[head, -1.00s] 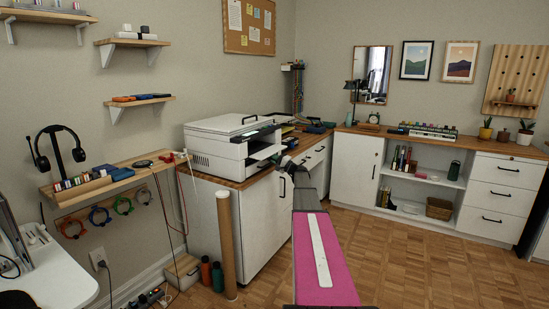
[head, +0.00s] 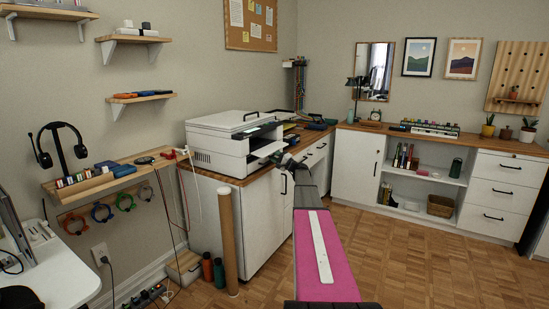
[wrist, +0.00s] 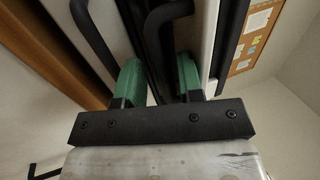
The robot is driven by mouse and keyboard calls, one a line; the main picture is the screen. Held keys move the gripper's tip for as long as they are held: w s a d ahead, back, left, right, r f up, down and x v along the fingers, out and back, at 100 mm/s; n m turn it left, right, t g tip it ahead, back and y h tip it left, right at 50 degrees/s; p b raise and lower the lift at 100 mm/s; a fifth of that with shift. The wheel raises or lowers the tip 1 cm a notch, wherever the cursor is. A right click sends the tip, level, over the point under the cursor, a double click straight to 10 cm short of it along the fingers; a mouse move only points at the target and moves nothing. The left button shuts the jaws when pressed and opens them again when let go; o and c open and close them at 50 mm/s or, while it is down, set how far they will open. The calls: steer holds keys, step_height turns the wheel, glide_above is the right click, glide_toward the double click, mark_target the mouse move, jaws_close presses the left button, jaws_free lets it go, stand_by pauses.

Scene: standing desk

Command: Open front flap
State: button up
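A white printer (head: 222,143) with a dark front stands on the wooden top of the white corner cabinet in the head view. A light panel (head: 267,149) juts out from its front; I cannot tell for sure whether this is the front flap. My gripper (head: 284,160) is at the end of my pink arm, close to the printer's front right side. In the wrist view my gripper (wrist: 158,80) has its two green fingertips apart. Dark bars, one of them bent (wrist: 158,28), lie just beyond and between the fingertips. Contact cannot be made out.
The white cabinet (head: 262,222) with a black handle is below the printer. A cardboard tube (head: 227,240) and bottles (head: 207,268) stand on the floor at its left. Open parquet floor (head: 410,250) lies to the right. A headset shelf (head: 105,182) is at the left wall.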

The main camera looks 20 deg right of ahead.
steer(key=v, duration=1)
steer(key=shift+s+d+f, duration=0.2)
steer(key=shift+s+d, duration=0.05)
steer(key=shift+s, duration=0.05)
steer(key=s+a+f+n+g+h, duration=0.15)
steer(key=s+a+f+g, duration=0.3)
steer(key=a, duration=0.55)
steer(key=s+a+f+n+g, duration=0.25)
steer(key=s+a+f, duration=0.3)
steer(key=a, duration=0.35)
steer(key=s+a+f+n+g+h, duration=0.1)
steer(key=s+a+f+g, duration=0.4)
steer(key=a, duration=0.5)
steer(key=s+a+f+n+g+h, duration=0.1)
steer(key=s+a+f+h, duration=0.1)
steer(key=s, duration=0.7)
steer(key=s+a+f+n+g+h, duration=0.2)
steer(key=s+h, duration=0.3)
steer(key=s, duration=0.4)
steer(key=s+a+f+n+g+h, duration=0.2)
steer(key=s+a+h, duration=0.1)
steer(key=s, duration=0.7)
steer(key=shift+a+f+h, duration=0.35)
steer(key=shift+a, duration=0.1)
